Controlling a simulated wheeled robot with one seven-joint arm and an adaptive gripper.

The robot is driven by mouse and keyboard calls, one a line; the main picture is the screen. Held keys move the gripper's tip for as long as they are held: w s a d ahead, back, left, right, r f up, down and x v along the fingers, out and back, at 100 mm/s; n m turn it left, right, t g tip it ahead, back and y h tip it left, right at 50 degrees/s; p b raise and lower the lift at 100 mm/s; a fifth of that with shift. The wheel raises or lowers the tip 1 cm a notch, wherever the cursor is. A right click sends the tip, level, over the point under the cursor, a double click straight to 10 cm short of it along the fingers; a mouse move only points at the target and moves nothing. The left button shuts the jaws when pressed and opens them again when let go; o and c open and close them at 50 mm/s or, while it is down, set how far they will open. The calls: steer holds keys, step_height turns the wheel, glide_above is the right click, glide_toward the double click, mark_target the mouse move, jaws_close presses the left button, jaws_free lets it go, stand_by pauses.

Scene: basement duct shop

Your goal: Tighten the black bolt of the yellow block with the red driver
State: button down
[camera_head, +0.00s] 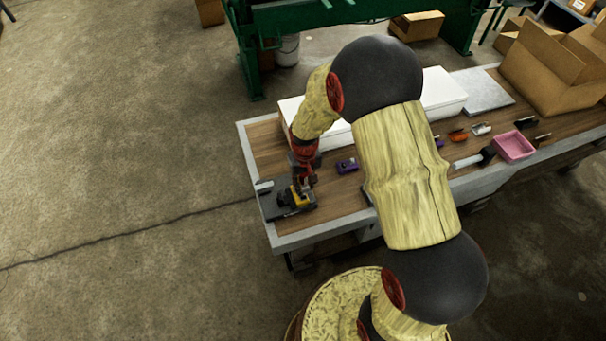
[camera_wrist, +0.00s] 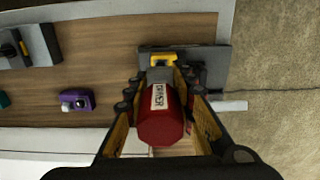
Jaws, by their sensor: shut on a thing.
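My gripper (camera_wrist: 163,82) is shut on the red driver (camera_wrist: 162,122), whose labelled red handle fills the space between the fingers in the wrist view. The driver points away from the wrist camera, towards the yellow block (camera_wrist: 163,58). The yellow block is on a dark grey plate (camera_wrist: 208,62) at the table's end. In the head view my gripper (camera_head: 303,168) is right above the yellow block (camera_head: 299,198), pointing down. The black bolt cannot be made out, and the driver's tip is hidden, so I cannot tell whether they touch.
A purple block (camera_head: 346,166) lies on the wooden table right of my gripper. A long white box (camera_head: 443,92) is behind it. Small tools, a pink bin (camera_head: 514,146) and a cardboard box (camera_head: 550,68) are farther right. Floor is clear to the left.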

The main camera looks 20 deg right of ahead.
mark_target(303, 196)
steer(key=shift+w, duration=0.25)
steer(key=shift+w+a+f, duration=0.15)
steer(key=shift+w+f, duration=0.15)
steer(key=shift+f, duration=0.05)
steer(key=shift+s+f+b, duration=0.2)
steer(key=shift+f+b, duration=0.2)
steer(key=shift+b, duration=0.05)
steer(key=shift+w+f+b, duration=0.15)
steer(key=shift+f+b, duration=1)
steer(key=shift+f, duration=0.7)
steer(key=shift+f+b, duration=0.6)
steer(key=shift+f, duration=0.3)
steer(key=shift+m, duration=1.7)
